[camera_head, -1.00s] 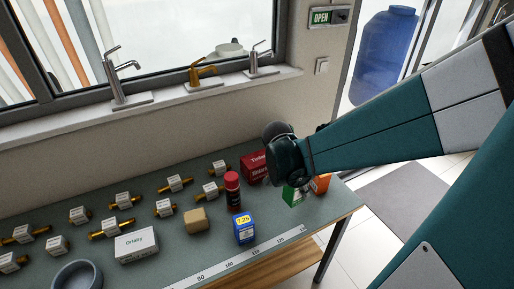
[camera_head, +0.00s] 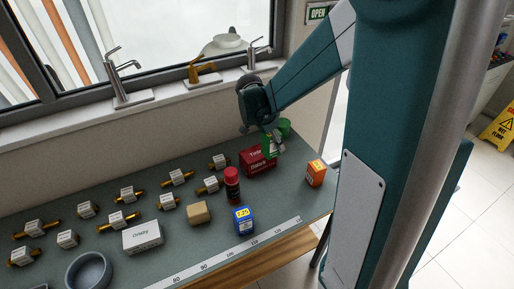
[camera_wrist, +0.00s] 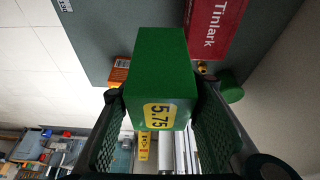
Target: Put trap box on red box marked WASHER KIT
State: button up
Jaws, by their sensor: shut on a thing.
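A green box (camera_head: 268,150) with a yellow 5.75 label is held between the fingers of my gripper (camera_head: 272,138). In the wrist view the green box (camera_wrist: 162,75) sits between both finger pads (camera_wrist: 160,125). No "trap" wording is readable on it. A red box (camera_head: 259,164) stands on the bench just below and beside the held box. In the wrist view the red box (camera_wrist: 213,22) reads Tinlark; its second line is too small to read in the head view. The green box overlaps the red box's top in the head view; I cannot tell whether they touch.
An orange box (camera_head: 316,173) stands to the right, near the bench's end. A green round thing (camera_head: 285,127) is behind the gripper. A red-capped can (camera_head: 232,185), a blue box (camera_head: 243,221) and a tan block (camera_head: 197,213) stand left and in front of the red box.

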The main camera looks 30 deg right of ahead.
notch_tip(320, 180, up, 3)
jog(key=p, duration=0.4)
send_over(258, 159)
jog(key=w+d, duration=0.4)
jog(key=shift+d, duration=0.2)
jog(key=shift+f, duration=2.95)
jog(key=shift+f, duration=0.1)
jog(key=shift+f, duration=1.95)
jog(key=shift+f, duration=0.25)
jog(key=o, duration=1)
jog(key=shift+r, duration=0.1)
